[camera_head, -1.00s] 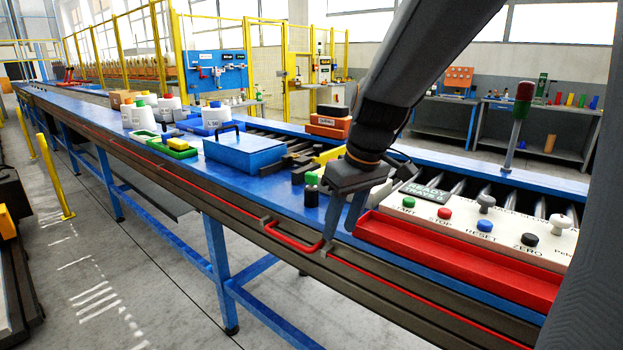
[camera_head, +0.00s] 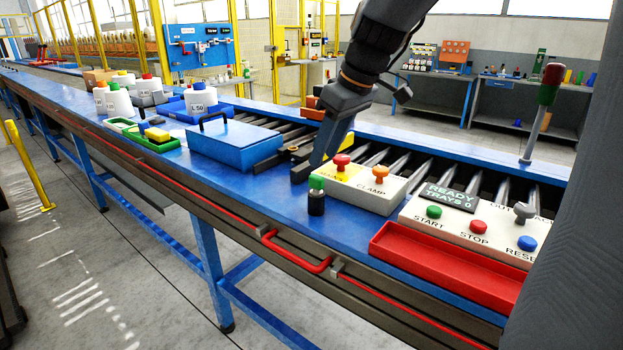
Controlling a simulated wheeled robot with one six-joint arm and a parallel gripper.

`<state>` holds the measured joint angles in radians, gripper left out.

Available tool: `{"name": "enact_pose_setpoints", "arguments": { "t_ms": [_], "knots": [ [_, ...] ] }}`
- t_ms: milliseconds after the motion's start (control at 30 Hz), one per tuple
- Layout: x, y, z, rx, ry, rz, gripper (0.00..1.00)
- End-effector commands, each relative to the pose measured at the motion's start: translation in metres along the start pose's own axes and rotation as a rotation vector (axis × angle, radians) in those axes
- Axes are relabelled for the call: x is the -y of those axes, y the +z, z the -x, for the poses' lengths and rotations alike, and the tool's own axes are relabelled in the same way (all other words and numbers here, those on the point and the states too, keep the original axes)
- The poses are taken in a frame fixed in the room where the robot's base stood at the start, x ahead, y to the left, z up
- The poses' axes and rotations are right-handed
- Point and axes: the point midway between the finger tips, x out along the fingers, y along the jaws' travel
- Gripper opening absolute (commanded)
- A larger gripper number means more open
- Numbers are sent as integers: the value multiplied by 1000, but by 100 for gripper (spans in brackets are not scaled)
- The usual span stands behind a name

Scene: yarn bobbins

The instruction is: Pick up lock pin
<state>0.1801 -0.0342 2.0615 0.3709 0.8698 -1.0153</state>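I cannot make out a lock pin for certain. A dark fixture (camera_head: 268,163) with a small brass-coloured part lies on the blue bench (camera_head: 250,208), beside the rollers. My gripper (camera_head: 318,164) points down at the right end of this fixture, behind a small black cylinder with a green top (camera_head: 316,197). From this side its fingers overlap, so their gap does not show. Whether it touches anything is also hidden. The arm hides part of the fixture and the rollers behind it.
A cream box marked CLAMP (camera_head: 368,190) with red and orange knobs stands just right of my gripper. A red tray (camera_head: 440,268) and control panel (camera_head: 470,232) lie farther right. A blue lidded box (camera_head: 232,148) stands left. The bench front is clear.

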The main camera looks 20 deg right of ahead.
Motion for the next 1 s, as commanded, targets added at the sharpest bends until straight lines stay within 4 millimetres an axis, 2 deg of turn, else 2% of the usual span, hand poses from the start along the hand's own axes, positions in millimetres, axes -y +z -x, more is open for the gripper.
{"name": "enact_pose_setpoints", "arguments": {
  "t_ms": [333, 600, 900, 933, 1000],
  "knots": [
    [5, 3, -34, 3, -4, -2, 38],
    [9, 6, -69, 2, -2, -1, 38],
    [9, 5, -75, 1, 0, -1, 38],
    [9, 5, -75, 1, 0, -1, 36],
    [9, 5, -75, 1, 0, -1, 24]
  ]
}}
